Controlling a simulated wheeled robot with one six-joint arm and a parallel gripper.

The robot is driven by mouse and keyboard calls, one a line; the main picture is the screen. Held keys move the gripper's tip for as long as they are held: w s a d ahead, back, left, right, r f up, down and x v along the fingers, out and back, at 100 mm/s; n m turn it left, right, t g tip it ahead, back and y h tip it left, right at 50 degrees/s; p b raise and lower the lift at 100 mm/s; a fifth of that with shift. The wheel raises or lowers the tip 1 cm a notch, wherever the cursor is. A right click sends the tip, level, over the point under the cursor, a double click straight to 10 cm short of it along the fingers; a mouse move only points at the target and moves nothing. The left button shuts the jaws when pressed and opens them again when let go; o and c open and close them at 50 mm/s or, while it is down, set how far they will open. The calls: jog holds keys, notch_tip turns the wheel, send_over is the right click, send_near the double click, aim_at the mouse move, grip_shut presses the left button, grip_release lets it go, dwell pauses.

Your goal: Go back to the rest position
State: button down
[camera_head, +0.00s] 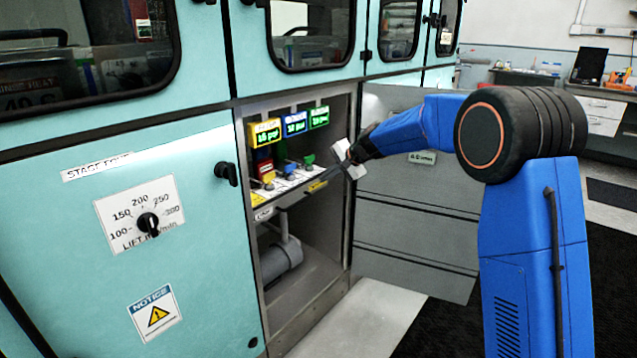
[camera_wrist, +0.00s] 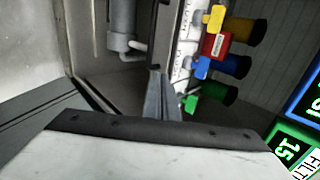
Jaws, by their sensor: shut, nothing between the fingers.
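My blue arm reaches from the right in the head view toward the open cabinet. My gripper (camera_head: 338,168) is at the right side of the opening, in front of the small shelf with the coloured modules. In the wrist view my gripper (camera_wrist: 162,82) has its fingers together, with nothing between them. The yellow (camera_wrist: 214,18), blue (camera_wrist: 202,67) and green (camera_wrist: 189,103) valve handles are beside the fingertips. The green one lies closest to the fingers. A red block (camera_wrist: 215,44) sits by the yellow one. I cannot tell whether the fingers touch the shelf edge.
Three lit displays (camera_head: 294,122) hang above the shelf. A grey motor or pump (camera_head: 283,260) stands below it. The open cabinet door (camera_head: 415,225) stands right of the opening, behind my arm. A teal panel with a dial (camera_head: 148,222) is on the left. Floor shows between the cabinet and my arm.

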jog(key=s+d+r+n+h, duration=0.1)
jog(key=s+d+r, duration=0.2)
jog(key=s+d, duration=0.6)
jog(key=s+d+r+n+h, duration=0.1)
jog(key=s+d+r+n, duration=0.2)
jog(key=s, duration=0.9)
jog(key=s+d+r+h, duration=0.1)
jog(key=s+d+r, duration=0.2)
jog(key=s+d, duration=0.65)
jog(key=s+d+f+n+h, duration=0.1)
jog(key=s+d+f, duration=0.2)
jog(key=s, duration=0.6)
jog(key=s+d+f+n+h, duration=0.1)
jog(key=s+d, duration=0.4)
jog(key=s, duration=0.5)
jog(key=s+d+f+n+h, duration=0.1)
jog(key=s+d+f, duration=0.3)
jog(key=s, duration=0.6)
jog(key=shift+f+g+h, duration=0.4)
jog(key=shift+f+h, duration=0.4)
jog(key=shift+s, duration=0.1)
